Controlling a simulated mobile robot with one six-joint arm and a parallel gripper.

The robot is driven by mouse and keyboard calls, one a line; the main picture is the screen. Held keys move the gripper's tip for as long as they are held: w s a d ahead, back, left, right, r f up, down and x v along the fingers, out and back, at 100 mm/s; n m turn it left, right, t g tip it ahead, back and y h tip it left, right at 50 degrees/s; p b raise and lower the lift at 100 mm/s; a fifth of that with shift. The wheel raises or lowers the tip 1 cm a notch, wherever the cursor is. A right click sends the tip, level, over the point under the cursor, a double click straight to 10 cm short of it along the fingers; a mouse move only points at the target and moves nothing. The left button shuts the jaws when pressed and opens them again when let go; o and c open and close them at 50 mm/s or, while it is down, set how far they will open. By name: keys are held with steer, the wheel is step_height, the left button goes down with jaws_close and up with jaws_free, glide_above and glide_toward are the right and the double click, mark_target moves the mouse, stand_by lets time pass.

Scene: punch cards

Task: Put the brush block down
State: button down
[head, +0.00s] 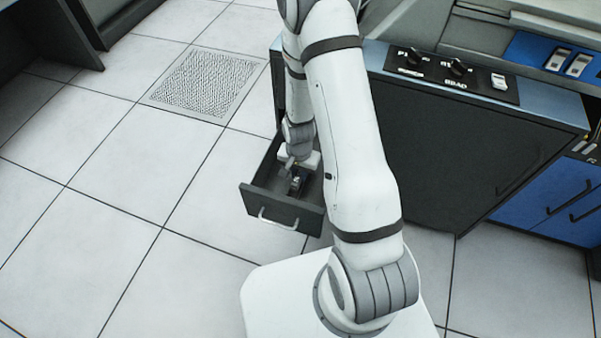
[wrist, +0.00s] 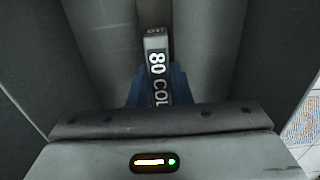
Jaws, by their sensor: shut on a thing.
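My gripper (head: 296,182) points down into an open dark drawer (head: 268,205) in the head view. It is shut on the brush block, a narrow grey block that looks small and dark in the head view. In the wrist view the brush block (wrist: 156,62) shows its narrow top face with white lettering reading "80 COL". Blue parts show on both sides of it, and its near end is hidden behind my gripper's body. The block is inside the drawer's outline. I cannot tell whether it touches the drawer floor.
The drawer's pale handle (head: 278,219) faces the open tiled floor. A dark cabinet (head: 455,140) with a switch panel (head: 452,74) stands to the right, with a blue cabinet (head: 565,205) beyond it. A floor grate (head: 205,82) lies at the upper left.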

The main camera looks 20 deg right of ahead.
steer(key=shift+f, duration=0.15)
steer(key=c, duration=1.3)
jaws_free()
step_height(320, 180, up, 12)
steer(key=p, duration=0.4)
step_height(320, 180, up, 15)
steer(key=n, duration=0.4)
glide_above(299, 173)
steer(key=s, duration=0.5)
steer(key=s+r+n, duration=0.1)
steer(key=s+r, duration=0.3)
steer(key=s+r+n+t, duration=0.1)
steer(key=s+r+n, duration=0.1)
steer(key=s+r, duration=0.3)
steer(key=shift+s+d, duration=0.1)
steer(key=shift+s, duration=0.05)
